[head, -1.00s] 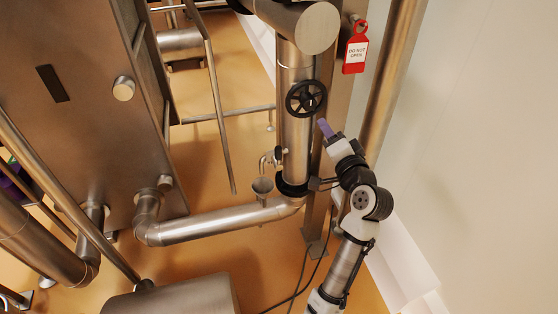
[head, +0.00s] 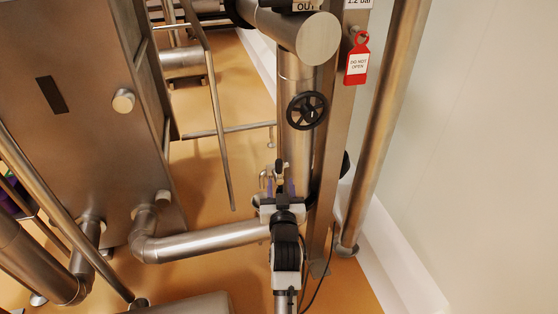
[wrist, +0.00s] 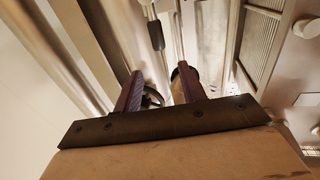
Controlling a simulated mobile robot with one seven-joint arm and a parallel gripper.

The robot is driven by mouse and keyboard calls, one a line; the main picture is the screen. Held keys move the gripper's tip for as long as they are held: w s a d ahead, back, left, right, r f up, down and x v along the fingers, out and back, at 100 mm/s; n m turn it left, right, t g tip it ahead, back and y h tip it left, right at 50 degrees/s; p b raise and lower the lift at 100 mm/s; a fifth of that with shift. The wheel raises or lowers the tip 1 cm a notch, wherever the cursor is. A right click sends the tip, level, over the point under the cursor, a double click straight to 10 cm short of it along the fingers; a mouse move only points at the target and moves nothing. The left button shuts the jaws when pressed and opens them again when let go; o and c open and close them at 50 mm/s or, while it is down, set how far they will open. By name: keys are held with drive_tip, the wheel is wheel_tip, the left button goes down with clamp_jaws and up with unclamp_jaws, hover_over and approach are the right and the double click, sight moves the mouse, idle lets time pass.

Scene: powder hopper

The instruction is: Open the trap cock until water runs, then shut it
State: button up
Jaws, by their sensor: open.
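The trap cock is a small fitting on the lower part of the upright steel pipe, and its black handle (head: 279,166) shows just beyond my gripper (head: 281,188). Its thin bent pipe (head: 265,180) shows at the left of the fingers. The cup below it is mostly hidden by my gripper in the head view. In the wrist view my gripper (wrist: 160,74) is open with its two purple fingers apart. A black sleeve (wrist: 156,35), which looks like the cock's handle, lies ahead of the gap. I cannot tell whether anything touches it. No running water shows.
A black handwheel (head: 307,110) sits on the upright pipe above my gripper. A red "DO NOT OPEN" tag (head: 357,60) hangs at the upper right. A horizontal pipe (head: 205,242) runs left below. A steel post and wall stand at the right.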

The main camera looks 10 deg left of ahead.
sight(279, 163)
drive_tip(key=w, duration=0.3)
drive_tip(key=w+a+p, duration=0.1)
drive_tip(key=w, duration=0.7)
drive_tip(key=shift+a+p, duration=0.4)
clamp_jaws()
